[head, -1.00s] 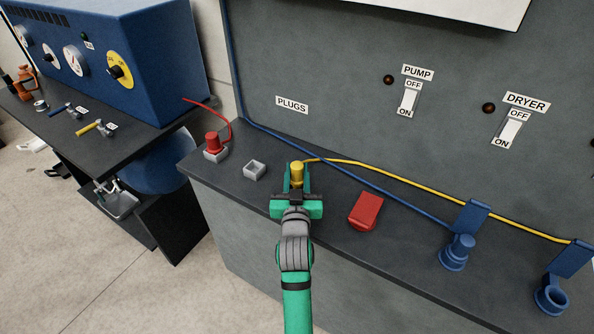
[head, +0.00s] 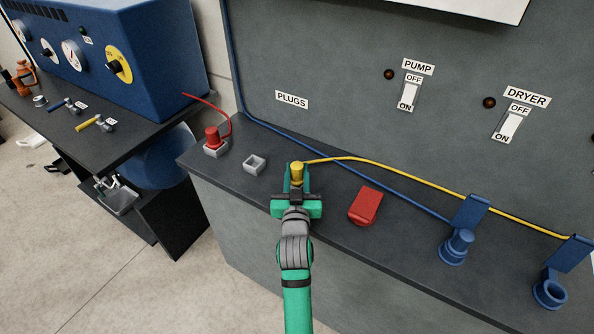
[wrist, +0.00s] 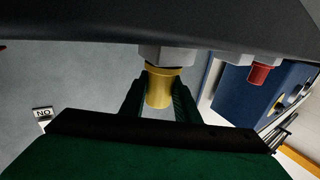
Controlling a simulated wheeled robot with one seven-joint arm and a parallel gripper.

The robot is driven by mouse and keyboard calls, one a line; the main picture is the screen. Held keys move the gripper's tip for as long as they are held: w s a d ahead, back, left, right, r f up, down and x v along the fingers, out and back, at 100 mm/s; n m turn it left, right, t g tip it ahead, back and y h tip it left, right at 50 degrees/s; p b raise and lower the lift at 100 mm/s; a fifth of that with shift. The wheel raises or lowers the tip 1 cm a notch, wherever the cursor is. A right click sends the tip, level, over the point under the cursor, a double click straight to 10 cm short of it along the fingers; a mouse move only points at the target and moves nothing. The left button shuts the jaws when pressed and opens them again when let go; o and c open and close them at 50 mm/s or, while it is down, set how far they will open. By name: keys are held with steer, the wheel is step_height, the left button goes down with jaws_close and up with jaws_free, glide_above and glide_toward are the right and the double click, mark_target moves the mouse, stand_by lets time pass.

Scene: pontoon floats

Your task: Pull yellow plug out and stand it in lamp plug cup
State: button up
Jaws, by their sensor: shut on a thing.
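The yellow plug (head: 297,168) is upright between the fingers of my gripper (head: 296,183), which is shut on it, above the dark counter. The wrist view also shows the yellow plug (wrist: 160,92) between the green fingers, with its wide end against or very near a grey cup (wrist: 166,54). I cannot tell how far it sits in that cup. In the head view my gripper hides this cup. The yellow cord (head: 430,177) runs right along the wall. The blue socket (head: 550,292) at the far right is empty, its lid raised.
An empty grey cup (head: 254,164) and a red plug (head: 212,138) in another cup stand to the left. A blue plug (head: 461,243) is in the other socket. PUMP and DRYER switches are on the wall.

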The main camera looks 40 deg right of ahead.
steer(key=o, duration=1.2)
steer(key=shift+f, duration=0.1)
steer(key=shift+s, duration=0.1)
steer(key=v, duration=1)
steer(key=shift+s+a, duration=0.25)
steer(key=shift+a, duration=0.05)
